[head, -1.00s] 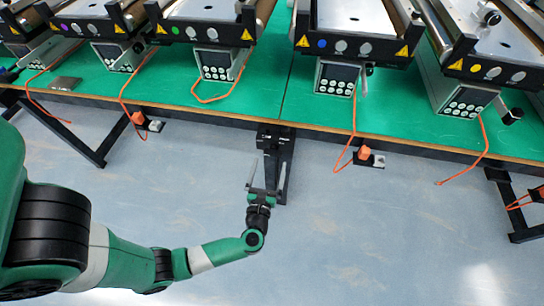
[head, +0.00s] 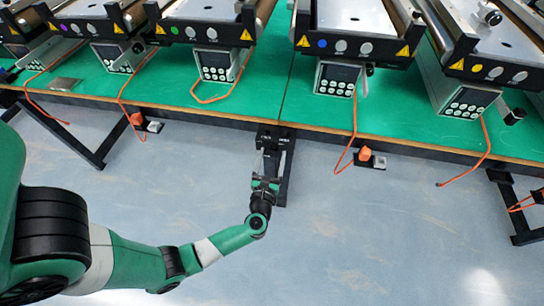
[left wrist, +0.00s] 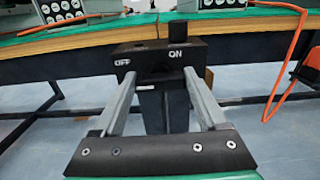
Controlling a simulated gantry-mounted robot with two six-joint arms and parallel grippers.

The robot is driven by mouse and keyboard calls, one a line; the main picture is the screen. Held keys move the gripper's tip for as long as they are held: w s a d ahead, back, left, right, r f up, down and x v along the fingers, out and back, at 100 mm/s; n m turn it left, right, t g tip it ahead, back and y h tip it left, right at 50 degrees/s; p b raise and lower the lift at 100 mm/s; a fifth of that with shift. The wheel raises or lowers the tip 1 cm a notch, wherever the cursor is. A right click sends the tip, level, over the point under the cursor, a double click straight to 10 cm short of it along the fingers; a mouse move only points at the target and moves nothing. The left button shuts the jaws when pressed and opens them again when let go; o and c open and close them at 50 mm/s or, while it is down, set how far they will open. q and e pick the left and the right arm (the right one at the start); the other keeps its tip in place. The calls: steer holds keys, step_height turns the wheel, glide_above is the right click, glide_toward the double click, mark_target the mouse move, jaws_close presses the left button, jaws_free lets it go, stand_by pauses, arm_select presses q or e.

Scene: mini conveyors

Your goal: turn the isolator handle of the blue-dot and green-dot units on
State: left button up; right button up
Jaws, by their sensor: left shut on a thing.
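A black box (left wrist: 205,50) marked OFF on the left and ON on the right sits at the table's front edge, and it also shows in the head view (head: 268,137). A dark block (left wrist: 178,31) stands up from its top on the ON side. My left gripper (head: 271,160) is at this box from the front. In the left wrist view its two grey fingers (left wrist: 162,76) reach its lower face, shut on a dark part there that is hard to make out. The green-dot unit (head: 213,65) and blue-dot unit (head: 337,77) stand on the table. My right gripper is not in view.
More units stand along the green table (head: 270,95), including a yellow-dot one (head: 462,95) at right. Orange cables hang over the edge to plugs (head: 365,153) below it. A black table leg (head: 98,150) is at left. The floor in front is clear.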

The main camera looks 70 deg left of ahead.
arm_select(q)
steer(key=shift+m+p, duration=0.3)
steer(key=shift+m, duration=0.1)
steer(key=shift+c, duration=0.3)
steer(key=m+p, duration=0.1)
steer(key=m, duration=0.1)
steer(key=shift+r+m, duration=0.1)
steer(key=shift+m, duration=0.3)
steer(key=m+p, duration=0.3)
steer(key=m, duration=0.2)
steer(key=shift+w+d, duration=0.1)
steer(key=shift+w, duration=0.05)
steer(key=m+p, duration=0.1)
steer(key=m, duration=0.3)
steer(key=shift+m, duration=0.4)
steer(key=shift+f+m+p, duration=0.15)
steer(key=shift+m+p, duration=0.3)
steer(key=shift+m, duration=0.7)
steer(key=shift+f+m+p, duration=0.15)
steer(key=shift+m+p, duration=0.25)
steer(key=shift+m, duration=0.75)
steer(key=o, duration=1.3)
steer(key=shift+d, duration=0.1)
